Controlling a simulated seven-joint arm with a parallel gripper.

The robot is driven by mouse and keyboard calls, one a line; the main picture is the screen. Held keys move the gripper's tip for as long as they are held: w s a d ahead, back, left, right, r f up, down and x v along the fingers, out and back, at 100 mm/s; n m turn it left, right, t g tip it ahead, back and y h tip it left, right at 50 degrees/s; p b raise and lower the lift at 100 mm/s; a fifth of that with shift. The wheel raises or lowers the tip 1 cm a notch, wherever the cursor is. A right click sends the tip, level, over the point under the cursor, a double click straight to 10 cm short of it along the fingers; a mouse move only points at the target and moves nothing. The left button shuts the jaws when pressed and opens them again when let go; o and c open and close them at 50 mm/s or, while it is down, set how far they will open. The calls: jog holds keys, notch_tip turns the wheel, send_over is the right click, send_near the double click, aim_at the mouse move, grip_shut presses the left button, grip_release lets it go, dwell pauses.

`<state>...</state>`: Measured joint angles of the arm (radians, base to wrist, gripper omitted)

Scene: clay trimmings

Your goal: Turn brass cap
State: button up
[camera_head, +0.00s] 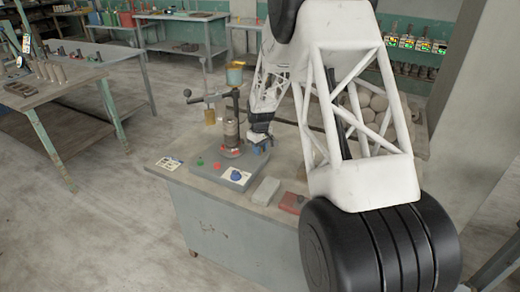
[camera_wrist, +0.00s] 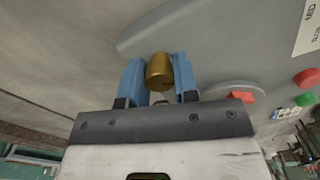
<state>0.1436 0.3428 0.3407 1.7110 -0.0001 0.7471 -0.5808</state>
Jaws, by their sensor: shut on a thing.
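The brass cap (camera_wrist: 159,70) is a short, smooth brass cylinder in the wrist view. My gripper (camera_wrist: 159,84) has its two blue fingers on either side of it and is shut on it. In the head view my gripper (camera_head: 262,140) is low at the right side of the bench press (camera_head: 230,130), by its grey base (camera_head: 215,167). The cap is not clearly visible there, hidden by the gripper.
A brass weight (camera_head: 210,117) hangs at the left of the press. A grey block (camera_head: 265,191) and a red block (camera_head: 292,203) lie at the bench's front. Pale round lumps (camera_head: 377,102) sit behind my arm.

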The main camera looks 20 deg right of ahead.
jog(key=shift+m, duration=0.9)
jog(key=o, duration=0.9)
jog(key=shift+o, duration=0.2)
jog(key=shift+r, duration=0.1)
jog(key=shift+r, duration=3.85)
